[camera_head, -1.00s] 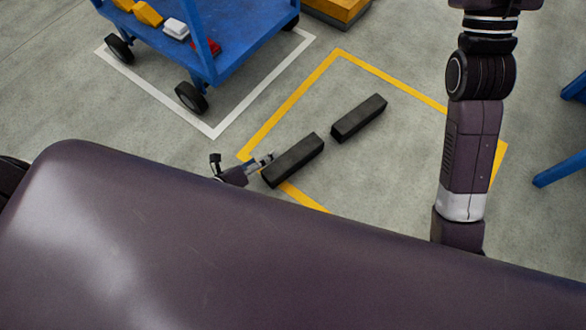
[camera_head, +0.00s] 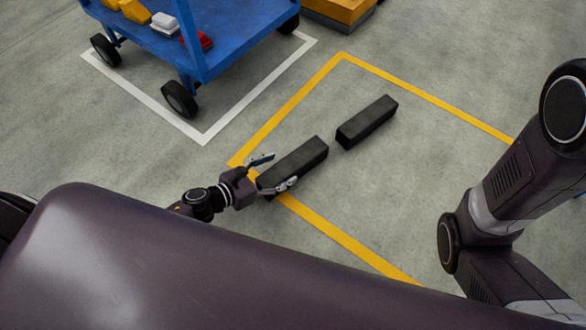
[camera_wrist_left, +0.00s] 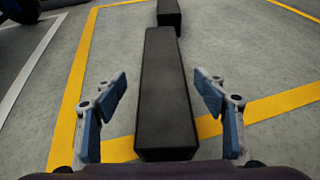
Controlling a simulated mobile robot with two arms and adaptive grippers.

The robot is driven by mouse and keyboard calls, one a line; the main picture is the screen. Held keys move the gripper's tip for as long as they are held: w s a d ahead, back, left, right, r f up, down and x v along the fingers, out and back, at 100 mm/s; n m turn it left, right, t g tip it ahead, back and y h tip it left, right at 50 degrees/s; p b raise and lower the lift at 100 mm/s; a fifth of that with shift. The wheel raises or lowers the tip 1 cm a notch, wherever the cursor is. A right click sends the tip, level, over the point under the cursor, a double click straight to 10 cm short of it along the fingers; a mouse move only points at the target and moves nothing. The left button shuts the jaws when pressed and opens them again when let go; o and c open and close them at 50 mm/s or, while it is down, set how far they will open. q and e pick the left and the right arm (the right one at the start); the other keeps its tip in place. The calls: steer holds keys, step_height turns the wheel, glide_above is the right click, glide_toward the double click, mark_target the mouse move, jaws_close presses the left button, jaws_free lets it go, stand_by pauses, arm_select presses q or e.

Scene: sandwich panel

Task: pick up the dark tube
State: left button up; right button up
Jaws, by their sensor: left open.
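Two dark, square-sided bars lie on the floor, and I cannot tell for sure which one is the dark tube. My left gripper (camera_head: 271,171) is open at the near end of the nearer bar, one finger on each side. In the left wrist view the nearer bar (camera_wrist_left: 166,95) runs between the open fingers, with gaps on both sides. The farther bar (camera_wrist_left: 169,16) shows beyond it. My right gripper is out of view.
A blue cart (camera_head: 222,50) with small coloured items stands at the upper left inside a white floor outline. A yellow floor outline (camera_head: 350,245) surrounds the bars. A yellow block (camera_head: 340,10) sits at the top. Floor right of the bars is clear.

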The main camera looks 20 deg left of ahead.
mark_target(290, 164)
arm_select(q)
steer(key=b+x, duration=0.1)
steer(key=x, duration=0.1)
steer(key=b+x, duration=0.1)
steer(key=x, duration=0.2)
steer(key=shift+w+d+r+b, duration=0.1)
steer(key=shift+w+d+b, duration=0.1)
steer(key=shift+d+b, duration=0.2)
jaws_close()
steer(key=shift+r, duration=0.2)
